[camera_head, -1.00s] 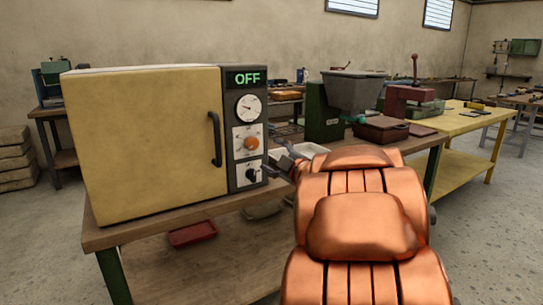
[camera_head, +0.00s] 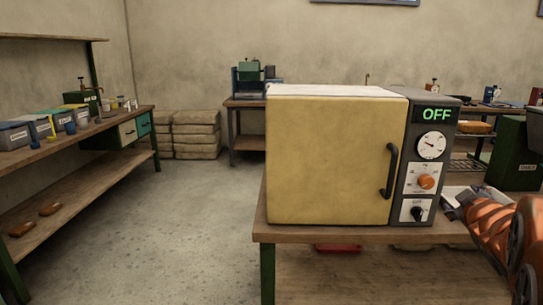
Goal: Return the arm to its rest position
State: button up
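My copper-coloured arm reaches in from the right edge, beside the front right corner of the oven (camera_head: 335,160). My gripper (camera_head: 452,205) is a small grey shape at the arm's far end, close to the oven's control panel (camera_head: 430,165). It is small and partly hidden by the arm, so its fingers cannot be made out. Whether it touches the panel cannot be told. The oven is a yellow box with its door closed, and its display reads OFF.
The oven stands on a wooden table (camera_head: 290,232); a pale tray (camera_head: 478,192) lies right of it. A wooden bench (camera_head: 110,130) with several bins stands at left, with stacked sacks (camera_head: 195,135) behind. The floor (camera_head: 180,220) between bench and oven table is clear.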

jog(key=s+a+m+g+y+p, duration=0.2)
jog(key=s+a+g+p, duration=0.5)
jog(key=s+a, duration=0.7)
jog(key=s+a+m+g+y+p, duration=0.2)
jog(key=s+a+g+p, duration=0.6)
jog(key=s, duration=1.1)
jog(key=a+y+p, duration=0.2)
jog(key=a+p, duration=0.1)
jog(key=a, duration=0.3)
jog(key=shift+s+f+m+g, duration=0.15)
jog(key=shift+s+m+g, duration=0.1)
jog(key=shift+m+g, duration=0.05)
